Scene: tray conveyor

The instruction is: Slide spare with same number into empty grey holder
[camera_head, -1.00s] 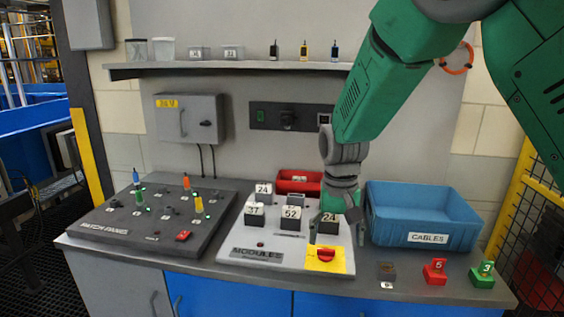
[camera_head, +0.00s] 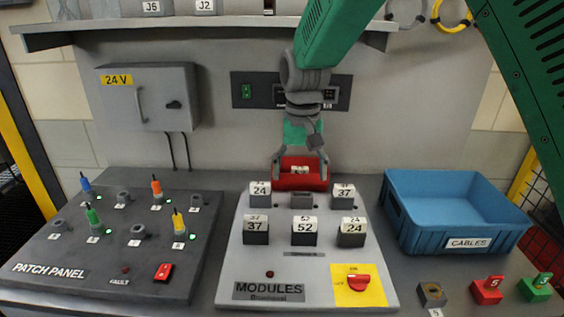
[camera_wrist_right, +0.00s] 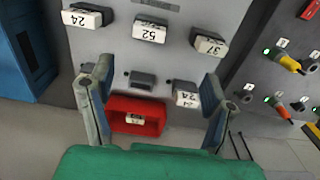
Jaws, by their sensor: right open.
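The MODULES panel (camera_head: 245,275) bears white-topped modules in two rows. The back row has a 24 module (camera_head: 259,193), an empty grey holder (camera_head: 302,200) and a 37 module (camera_head: 343,195). The front row reads 37 (camera_head: 256,230), 52 (camera_head: 304,231) and 24 (camera_head: 351,232). Behind the panel, a red bin (camera_head: 287,183) holds a spare (camera_head: 299,171) whose number is too small to read. My right gripper (camera_head: 300,178) is open over the bin, its fingers apart on either side. The wrist view also shows the bin (camera_wrist_right: 152,107), spare (camera_wrist_right: 135,118) and empty holder (camera_wrist_right: 142,79).
A blue CABLES crate (camera_head: 420,235) stands to the right. A patch panel (camera_head: 120,270) with coloured plugs is at left. A shelf (camera_head: 210,38) runs above. A grey socket (camera_head: 432,294), red block (camera_head: 487,291) and green block (camera_head: 535,288) sit at the front right.

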